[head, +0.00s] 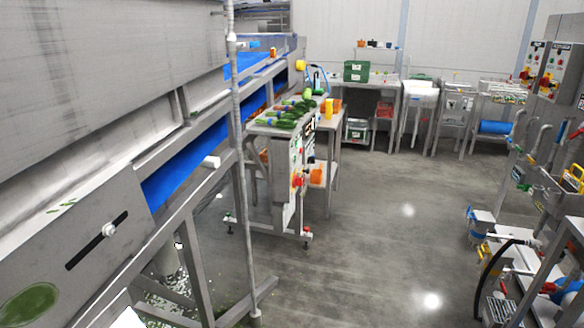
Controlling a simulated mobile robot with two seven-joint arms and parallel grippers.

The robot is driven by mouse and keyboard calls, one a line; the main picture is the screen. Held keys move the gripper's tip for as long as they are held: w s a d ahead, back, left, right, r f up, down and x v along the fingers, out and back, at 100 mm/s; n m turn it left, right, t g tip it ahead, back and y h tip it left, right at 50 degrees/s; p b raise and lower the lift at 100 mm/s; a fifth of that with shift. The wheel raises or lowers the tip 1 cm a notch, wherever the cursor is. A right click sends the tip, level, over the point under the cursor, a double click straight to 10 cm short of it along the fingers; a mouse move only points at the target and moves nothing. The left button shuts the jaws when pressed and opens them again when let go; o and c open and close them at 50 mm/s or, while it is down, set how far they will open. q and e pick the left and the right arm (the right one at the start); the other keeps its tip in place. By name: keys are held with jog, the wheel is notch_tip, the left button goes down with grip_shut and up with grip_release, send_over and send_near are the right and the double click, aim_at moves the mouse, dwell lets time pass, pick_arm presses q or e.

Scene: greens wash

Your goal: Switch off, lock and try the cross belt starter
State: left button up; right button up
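Neither of my grippers is in view. A control panel (297,160) with red, yellow and green parts is on the end of a steel stand in the middle distance. Other panels with coloured switches (548,85) are on the steel cabinets at the upper right. I cannot tell which of these is the cross belt starter; labels and switch positions are too small to read. A blue belt (180,180) runs along the steel machine (100,95) on the left.
Green vegetables (283,118) lie on top of the middle stand. Green crates (356,71) and worktables line the back wall. Hoses and pumps (482,222) crowd the right side. The grey floor (390,230) between is clear. A steel upright (238,130) stands close on the left.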

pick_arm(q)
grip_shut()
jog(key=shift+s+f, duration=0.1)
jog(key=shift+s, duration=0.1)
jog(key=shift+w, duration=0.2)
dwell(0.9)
